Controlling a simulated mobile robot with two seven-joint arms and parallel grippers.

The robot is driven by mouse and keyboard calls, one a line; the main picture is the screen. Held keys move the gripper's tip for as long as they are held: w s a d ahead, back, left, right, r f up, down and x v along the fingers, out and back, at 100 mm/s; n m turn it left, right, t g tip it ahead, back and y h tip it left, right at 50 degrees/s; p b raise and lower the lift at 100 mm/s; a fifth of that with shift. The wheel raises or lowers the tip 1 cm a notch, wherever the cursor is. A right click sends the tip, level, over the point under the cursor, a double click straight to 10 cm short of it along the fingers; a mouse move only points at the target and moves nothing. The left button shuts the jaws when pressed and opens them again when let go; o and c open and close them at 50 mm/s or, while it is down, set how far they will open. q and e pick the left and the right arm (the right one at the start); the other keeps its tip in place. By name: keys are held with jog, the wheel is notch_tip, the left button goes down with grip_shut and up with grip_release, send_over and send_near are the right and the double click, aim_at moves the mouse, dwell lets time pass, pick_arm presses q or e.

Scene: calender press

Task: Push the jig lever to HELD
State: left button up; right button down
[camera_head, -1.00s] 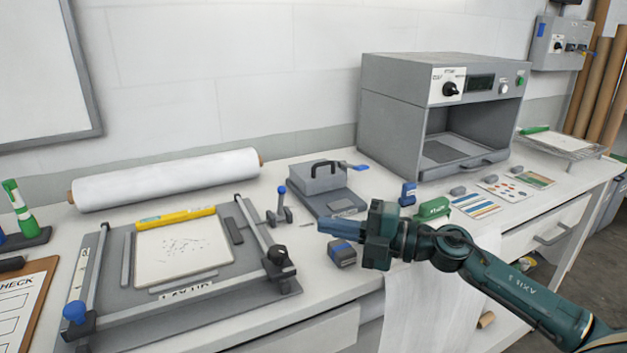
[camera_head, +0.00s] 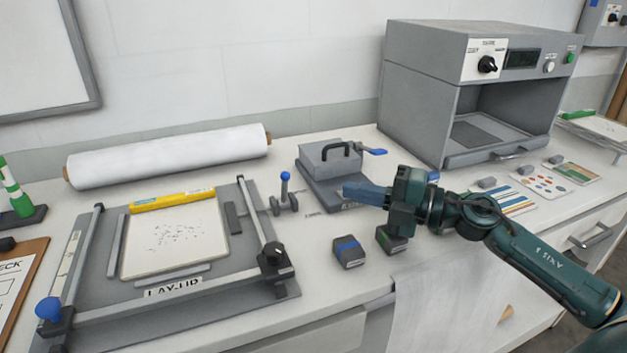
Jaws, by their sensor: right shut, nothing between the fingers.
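The grey lay-up jig (camera_head: 190,287) lies on the bench at the left, with a pale sheet (camera_head: 175,238) inside its frame. A blue-knobbed lever (camera_head: 48,308) stands at its front left corner. A smaller upright lever with a blue knob (camera_head: 285,190) stands just right of the jig. No HELD mark is readable, so I cannot tell which is the jig lever. My right gripper (camera_head: 362,193) is shut and empty, pointing left, right of the small lever and apart from it. It covers part of the grey block's base. My left gripper is not in view.
A grey block with a black handle and blue lever (camera_head: 330,160) stands behind my gripper. A white roll (camera_head: 168,166) lies behind the jig; a grey oven (camera_head: 420,95) stands right.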

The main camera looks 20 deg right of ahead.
aim_at(285, 191)
jog(key=p+x, duration=0.2)
jog(key=x, duration=0.6)
jog(key=shift+w+a+r, duration=0.1)
jog(key=shift+w+a, duration=0.1)
jog(key=shift+w, duration=0.05)
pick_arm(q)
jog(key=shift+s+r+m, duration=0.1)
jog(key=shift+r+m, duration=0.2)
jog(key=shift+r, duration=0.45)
pick_arm(e)
jog(key=shift+w+a, duration=0.45)
jog(key=shift+a, duration=0.1)
pick_arm(q)
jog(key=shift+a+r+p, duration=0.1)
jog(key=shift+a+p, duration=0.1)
jog(key=shift+p, duration=0.15)
pick_arm(e)
jog(key=shift+d, duration=0.15)
